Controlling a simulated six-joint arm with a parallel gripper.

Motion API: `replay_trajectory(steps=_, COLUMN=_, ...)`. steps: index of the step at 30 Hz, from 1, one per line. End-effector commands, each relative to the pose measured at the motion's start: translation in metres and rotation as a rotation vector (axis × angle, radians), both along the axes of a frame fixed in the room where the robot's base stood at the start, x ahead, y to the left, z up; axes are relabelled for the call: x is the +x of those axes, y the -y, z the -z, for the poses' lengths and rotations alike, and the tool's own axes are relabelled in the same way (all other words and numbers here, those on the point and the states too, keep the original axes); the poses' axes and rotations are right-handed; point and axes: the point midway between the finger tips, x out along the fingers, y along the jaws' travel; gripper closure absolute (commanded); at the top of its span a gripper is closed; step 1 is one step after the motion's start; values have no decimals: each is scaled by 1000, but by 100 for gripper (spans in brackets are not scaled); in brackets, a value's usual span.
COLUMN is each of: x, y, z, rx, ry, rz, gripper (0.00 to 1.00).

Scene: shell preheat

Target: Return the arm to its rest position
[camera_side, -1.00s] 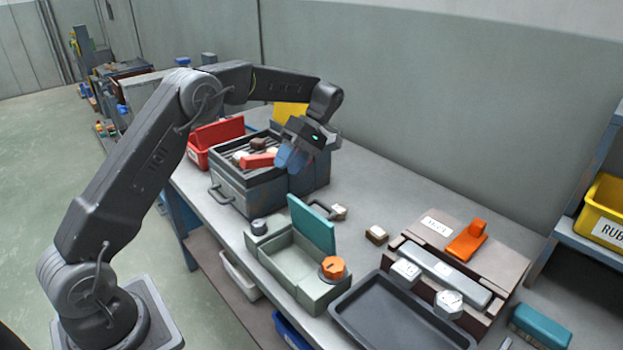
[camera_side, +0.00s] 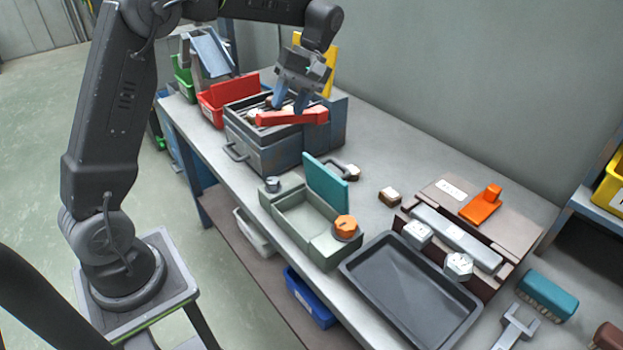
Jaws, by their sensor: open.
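My gripper (camera_side: 289,104) is at the upper middle of the side view, over the blue-grey metal box with a slatted top (camera_side: 268,153). Its two blue-grey fingers point down and stand apart, open. A red bar-shaped piece (camera_side: 292,118) lies across the top of the box, just below the fingertips. I see nothing held between the fingers. Whether the fingertips touch anything on the box cannot be told. My arm reaches in from the left, with its upper part near upright; its elbow is cut off by the top edge.
A red bin (camera_side: 216,106) and a green bin (camera_side: 184,84) stand left of the box. In front are an open green-grey case (camera_side: 300,218) with a teal lid, a black tray (camera_side: 362,268) and a brown unit (camera_side: 520,222) with gauges. The bench middle is fairly clear.

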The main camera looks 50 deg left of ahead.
Motion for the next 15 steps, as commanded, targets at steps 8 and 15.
replay_trajectory(steps=8, x=-64, y=46, z=-42, rx=-113, ry=302, rz=418, gripper=60)
replay_trajectory(steps=15, x=-125, y=78, z=-48, rx=-138, ry=540, rz=793, gripper=60)
